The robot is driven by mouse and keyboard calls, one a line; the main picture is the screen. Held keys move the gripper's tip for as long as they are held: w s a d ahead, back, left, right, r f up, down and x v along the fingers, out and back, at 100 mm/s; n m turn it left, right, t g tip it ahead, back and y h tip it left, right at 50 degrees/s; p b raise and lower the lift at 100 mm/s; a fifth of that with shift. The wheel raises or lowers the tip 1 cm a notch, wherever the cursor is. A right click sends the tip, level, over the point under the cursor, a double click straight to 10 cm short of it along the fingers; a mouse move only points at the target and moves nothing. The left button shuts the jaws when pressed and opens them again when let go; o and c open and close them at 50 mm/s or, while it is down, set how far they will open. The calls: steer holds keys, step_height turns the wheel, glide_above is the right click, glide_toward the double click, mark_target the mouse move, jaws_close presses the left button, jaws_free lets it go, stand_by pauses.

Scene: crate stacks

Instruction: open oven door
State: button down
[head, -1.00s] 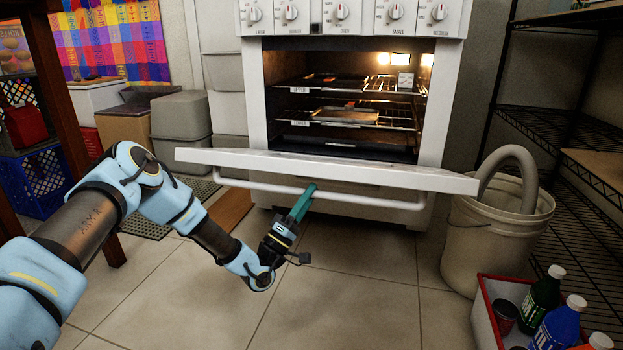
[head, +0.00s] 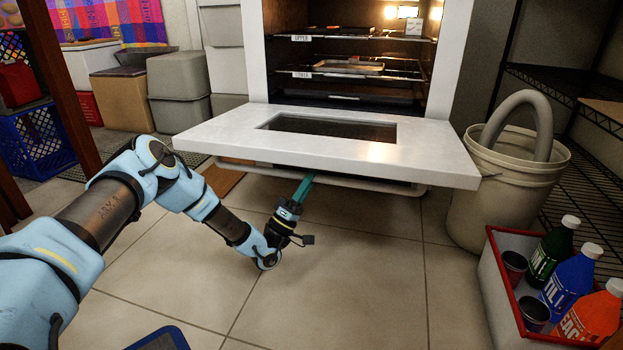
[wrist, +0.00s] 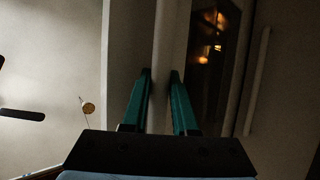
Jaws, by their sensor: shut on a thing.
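The white oven door (head: 220,138) is swung down almost flat, with its dark window facing up, in the head view. The lit oven cavity (head: 365,90) behind it is open, with several racks inside. The door's bar handle (head: 375,187) hangs below its front edge. My gripper (head: 306,181) reaches up from below and is shut on the handle, left of its middle; the fingertips are partly hidden by the door. In the wrist view, the teal fingers (wrist: 160,85) sit on either side of the pale handle bar (wrist: 170,50).
A beige bucket (head: 505,195) with a grey hose stands close to the door's right end. A red-rimmed crate (head: 492,262) of bottles is at the lower right. Grey bins (head: 180,75) stand at the left. The tiled floor (head: 350,270) in front is clear.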

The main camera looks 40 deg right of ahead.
steer(key=shift+w+d+r, duration=0.1)
steer(key=shift+w+r, duration=0.1)
steer(key=c, duration=0.7)
jaws_free()
steer(key=shift+s, duration=0.1)
steer(key=shift+f, duration=0.1)
steer(key=p+v, duration=0.3)
steer(key=v, duration=0.8)
steer(key=shift+p, duration=0.3)
